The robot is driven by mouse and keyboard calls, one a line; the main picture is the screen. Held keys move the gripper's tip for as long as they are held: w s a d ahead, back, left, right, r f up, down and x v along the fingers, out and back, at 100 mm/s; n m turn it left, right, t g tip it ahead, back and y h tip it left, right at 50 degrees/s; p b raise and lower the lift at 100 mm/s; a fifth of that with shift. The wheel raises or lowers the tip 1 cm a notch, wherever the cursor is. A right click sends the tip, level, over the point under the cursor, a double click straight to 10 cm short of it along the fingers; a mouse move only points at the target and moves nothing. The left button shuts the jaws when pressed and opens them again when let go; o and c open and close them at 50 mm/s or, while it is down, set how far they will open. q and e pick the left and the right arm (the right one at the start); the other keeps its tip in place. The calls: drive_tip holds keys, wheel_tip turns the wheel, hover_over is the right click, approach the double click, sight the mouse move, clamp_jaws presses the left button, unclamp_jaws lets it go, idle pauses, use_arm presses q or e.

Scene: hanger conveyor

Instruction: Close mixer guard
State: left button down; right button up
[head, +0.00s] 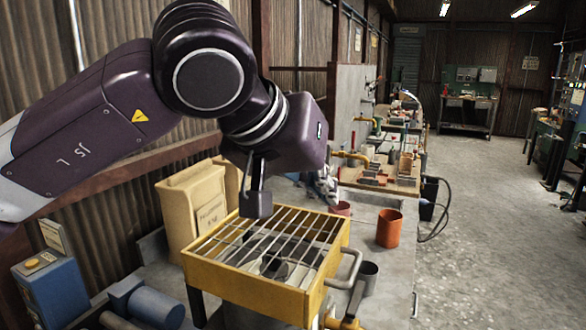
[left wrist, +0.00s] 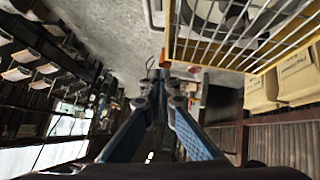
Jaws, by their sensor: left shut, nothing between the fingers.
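The mixer guard (head: 320,225) is a yellow frame with pale metal bars. It lies roughly level over the mixer, and a round bowl shows dimly through the bars. I cannot tell whether it is fully seated. A grey handle (head: 347,270) sticks out on its right side. The guard also shows in the left wrist view (left wrist: 228,55), at the upper right. My left gripper (head: 257,205) appears over the guard's far left part in the head view; contact is unclear. Its blue fingers (left wrist: 163,76) are together and empty in the left wrist view. My right gripper is out of view.
Tan sacks (head: 195,210) stand behind the mixer at left. A blue box with a yellow button (head: 50,285) is at lower left. An orange cup (head: 389,228) stands on the bench to the right. The floor at right is clear.

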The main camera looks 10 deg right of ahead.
use_arm(q)
drive_tip(key=m+t+y+b, duration=0.1)
drive_tip(key=m+y+b, duration=0.1)
drive_tip(key=b, duration=0.2)
approach(357, 265)
drive_tip(key=x, duration=0.5)
drive_tip(key=shift+w+d+r, duration=0.2)
drive_tip(key=shift+w, duration=0.2)
drive_tip(key=shift+s+d+f+b, duration=0.15)
drive_tip(key=shift+f+b, duration=0.45)
drive_tip(key=shift+f, duration=0.2)
drive_tip(key=shift+s+f, duration=0.1)
